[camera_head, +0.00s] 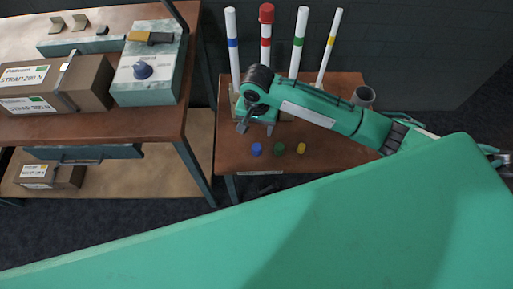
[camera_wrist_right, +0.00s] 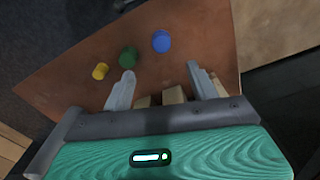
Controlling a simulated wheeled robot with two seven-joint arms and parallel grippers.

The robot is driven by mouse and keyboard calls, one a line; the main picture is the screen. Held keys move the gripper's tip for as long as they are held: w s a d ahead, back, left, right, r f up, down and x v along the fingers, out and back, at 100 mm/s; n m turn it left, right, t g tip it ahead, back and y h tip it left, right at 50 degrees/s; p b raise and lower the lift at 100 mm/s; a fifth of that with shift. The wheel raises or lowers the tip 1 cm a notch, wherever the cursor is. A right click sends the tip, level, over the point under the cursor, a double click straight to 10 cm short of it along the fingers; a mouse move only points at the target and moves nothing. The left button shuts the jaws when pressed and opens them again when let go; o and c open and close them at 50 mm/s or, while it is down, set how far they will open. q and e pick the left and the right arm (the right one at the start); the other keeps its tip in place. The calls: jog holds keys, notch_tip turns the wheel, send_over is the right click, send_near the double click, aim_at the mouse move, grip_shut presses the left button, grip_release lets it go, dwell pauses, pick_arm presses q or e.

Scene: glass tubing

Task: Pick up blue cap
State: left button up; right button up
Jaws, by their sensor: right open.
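The blue cap (camera_head: 256,149) stands on the small brown table (camera_head: 330,155), left of a green cap (camera_head: 278,148) and a yellow cap (camera_head: 301,149). My right gripper (camera_head: 242,126) is above the table's left side, just behind the blue cap. In the right wrist view the blue cap (camera_wrist_right: 161,41) lies just beyond the fingertips, roughly between the two open fingers (camera_wrist_right: 160,72), with nothing held. The green cap (camera_wrist_right: 128,57) is beside one fingertip and the yellow cap (camera_wrist_right: 100,71) is farther left. My left gripper is not seen.
Several white tubes with coloured bands stand at the table's back; the red-banded one wears a red cap (camera_head: 266,13). A grey cup (camera_head: 363,97) is at the back right. A workbench (camera_head: 150,125) with boxes (camera_head: 85,88) and a dial unit (camera_head: 150,75) stands left.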

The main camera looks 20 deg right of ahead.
aim_at(257, 147)
notch_tip(257, 147, down, 14)
jog(key=shift+w+r+b, duration=0.15)
jog(key=shift+r+b, duration=0.05)
jog(key=shift+b, duration=0.1)
jog(key=shift+c, duration=0.5)
jog(key=c, duration=0.9)
